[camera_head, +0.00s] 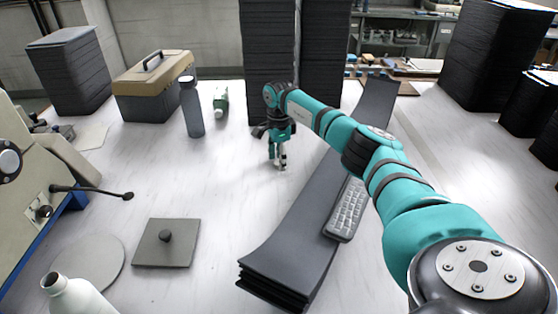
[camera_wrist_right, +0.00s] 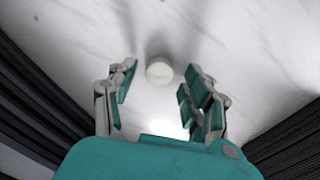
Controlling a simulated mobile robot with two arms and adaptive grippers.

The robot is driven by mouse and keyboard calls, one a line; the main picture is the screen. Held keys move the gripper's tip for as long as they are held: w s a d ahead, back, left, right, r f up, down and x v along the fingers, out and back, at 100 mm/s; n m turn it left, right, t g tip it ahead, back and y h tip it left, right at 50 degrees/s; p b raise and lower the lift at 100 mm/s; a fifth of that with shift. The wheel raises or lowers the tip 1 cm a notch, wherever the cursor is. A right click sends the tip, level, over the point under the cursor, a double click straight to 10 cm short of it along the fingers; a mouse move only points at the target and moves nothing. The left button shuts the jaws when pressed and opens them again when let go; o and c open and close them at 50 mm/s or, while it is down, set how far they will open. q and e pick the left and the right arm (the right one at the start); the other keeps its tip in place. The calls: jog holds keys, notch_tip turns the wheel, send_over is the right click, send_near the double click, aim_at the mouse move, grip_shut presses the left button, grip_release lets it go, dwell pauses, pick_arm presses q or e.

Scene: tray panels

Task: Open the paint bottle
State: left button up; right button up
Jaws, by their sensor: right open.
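A white bottle (camera_head: 78,298) stands at the bottom left of the head view, cut off by the frame edge, with a dark opening at its neck and no cap visible on it. A small round white cap-like piece (camera_wrist_right: 159,71) is on the table in the right wrist view, between and just beyond the fingertips. My right gripper (camera_head: 279,162) points down at the table in the middle of the head view. It also shows in the right wrist view (camera_wrist_right: 158,92), with its fingers apart and nothing held. My left gripper is not in view.
A green and white bottle (camera_head: 221,103), a grey bottle (camera_head: 192,108) and a toolbox (camera_head: 153,87) stand at the back left. Dark panels (camera_head: 305,235) and a keyboard-like object (camera_head: 347,212) lie right of my right gripper. A square plate with a knob (camera_head: 166,248) lies front left.

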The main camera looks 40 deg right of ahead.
notch_tip(320, 180, up, 11)
jog(key=shift+r, duration=0.15)
